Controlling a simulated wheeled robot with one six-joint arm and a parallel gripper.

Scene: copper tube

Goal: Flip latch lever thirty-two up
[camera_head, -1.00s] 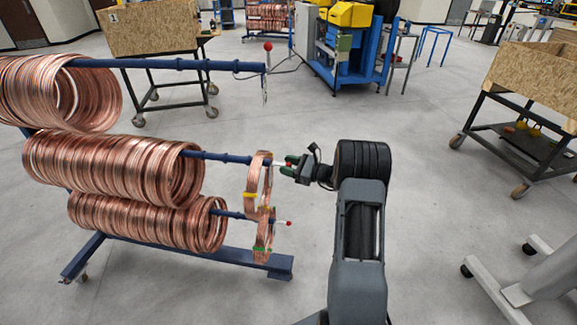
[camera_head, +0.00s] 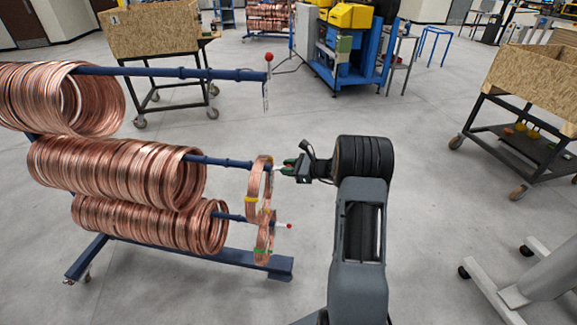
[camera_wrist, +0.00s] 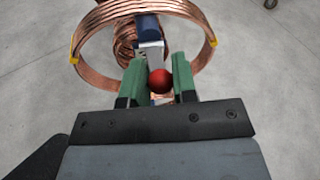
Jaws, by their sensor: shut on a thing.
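The middle blue bar (camera_head: 220,162) of the rack ends in a latch lever with a red ball tip (camera_wrist: 161,81). In the wrist view, the pale lever body (camera_wrist: 151,52) runs from the blue bar end toward me, in line with the bar, not standing up. My gripper (camera_head: 286,169) has green fingers, one on each side of the lever by the red ball, and is shut on it; the gripper also shows in the wrist view (camera_wrist: 159,80). In the head view, the fingers hide most of this lever.
A copper coil with yellow bands (camera_head: 257,185) hangs around the middle bar close to my fingers. The lower bar's lever (camera_head: 280,225) points outward. The upper bar's red-tipped lever (camera_head: 268,57) stands up.

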